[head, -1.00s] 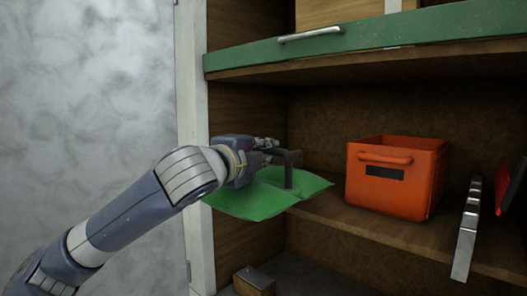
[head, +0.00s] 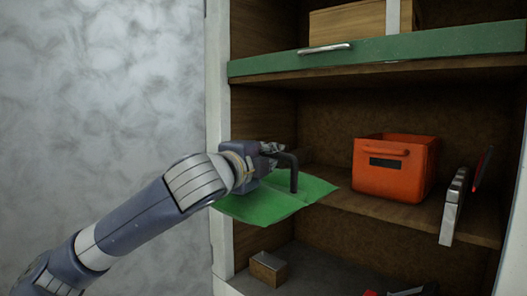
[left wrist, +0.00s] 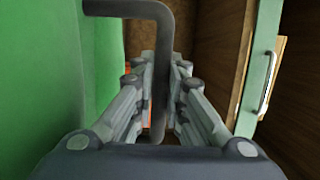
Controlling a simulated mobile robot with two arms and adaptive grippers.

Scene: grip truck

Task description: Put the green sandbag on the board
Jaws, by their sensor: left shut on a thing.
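The green sandbag (head: 262,206) is a flat green bag with a dark bent handle (head: 294,178). It is at the left end of the cabinet's middle wooden board (head: 395,212), partly out past the front edge. I cannot tell whether its underside touches the board. My left gripper (head: 270,160) is at the bag's upper side, shut on the handle. In the left wrist view the handle (left wrist: 162,50) runs between the fingers (left wrist: 158,75), and the green bag (left wrist: 45,80) fills the left side. My right gripper is not in view.
An orange box (head: 393,180) stands on the board right of the bag. A grey metal tool (head: 452,208) is further right, at the front edge. A green-fronted shelf (head: 385,52) is above. The cabinet's left side post (head: 219,150) is close to my arm.

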